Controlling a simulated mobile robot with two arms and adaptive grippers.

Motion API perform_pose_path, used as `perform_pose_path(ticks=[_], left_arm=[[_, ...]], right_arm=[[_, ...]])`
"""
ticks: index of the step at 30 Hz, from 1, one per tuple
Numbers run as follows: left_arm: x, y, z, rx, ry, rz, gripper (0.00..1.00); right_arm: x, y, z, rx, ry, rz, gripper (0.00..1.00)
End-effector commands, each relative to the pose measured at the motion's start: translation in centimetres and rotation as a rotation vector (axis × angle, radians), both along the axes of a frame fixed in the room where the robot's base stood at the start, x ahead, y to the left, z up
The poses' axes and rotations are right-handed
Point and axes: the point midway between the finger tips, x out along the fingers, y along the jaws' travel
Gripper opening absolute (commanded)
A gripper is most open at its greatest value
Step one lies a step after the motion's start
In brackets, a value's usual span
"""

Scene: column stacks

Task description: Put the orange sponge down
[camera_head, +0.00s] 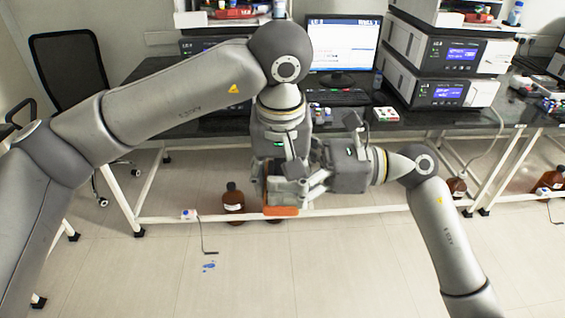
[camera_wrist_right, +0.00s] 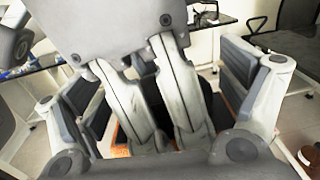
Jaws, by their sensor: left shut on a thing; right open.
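The orange sponge (camera_head: 281,211) shows in the head view as a flat orange edge at the lower end of my left gripper (camera_head: 284,195). My left gripper points down and is shut on the sponge, in front of the bench. My right gripper (camera_head: 317,181) comes in from the right, open, close beside the left gripper. In the right wrist view, its two fingers stand apart with the left gripper between them. A little orange (camera_wrist_right: 122,138) shows there behind the left gripper; most of the sponge is hidden. I cannot tell whether the grippers touch.
The black bench top (camera_head: 225,122) lies behind my grippers. It carries a monitor (camera_head: 343,45), a keyboard (camera_head: 335,97), a white tray (camera_head: 386,114) and stacked instruments (camera_head: 441,91). Brown bottles (camera_head: 233,203) stand low beneath the bench. A black chair (camera_head: 70,75) stands at left.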

Motion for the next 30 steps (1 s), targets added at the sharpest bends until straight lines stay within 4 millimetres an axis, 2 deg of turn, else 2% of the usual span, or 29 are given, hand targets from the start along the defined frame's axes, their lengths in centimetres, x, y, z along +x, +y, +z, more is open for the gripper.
perform_pose_path(ticks=[2, 12, 13, 18, 26, 30], left_arm=[[0.01, -0.01, 0.03, 0.0, -0.001, 0.0, 0.29], [0.04, -0.02, 0.04, -0.001, -0.001, 0.001, 0.29], [0.04, -0.02, 0.04, -0.001, -0.002, 0.001, 0.54], [0.04, -0.02, 0.04, -0.001, -0.002, 0.001, 0.76], [0.06, -0.07, 0.08, -0.003, -0.003, 0.001, 0.77], [0.03, -0.11, 0.84, -0.005, -0.006, 0.001, 0.77]], right_arm=[[0.0, -0.01, 0.0, 0.0, 0.0, 0.0, 0.84], [-0.09, 0.02, 0.0, 0.0, 0.0, 0.003, 0.41], [-0.11, 0.02, 0.05, 0.001, -0.001, 0.004, 0.4], [-0.1, 0.02, 0.04, 0.001, 0.0, 0.003, 0.4], [-0.15, 0.06, 0.0, 0.0, 0.001, 0.005, 0.4], [-0.17, 0.08, -0.02, 0.0, 0.001, 0.006, 0.4]])
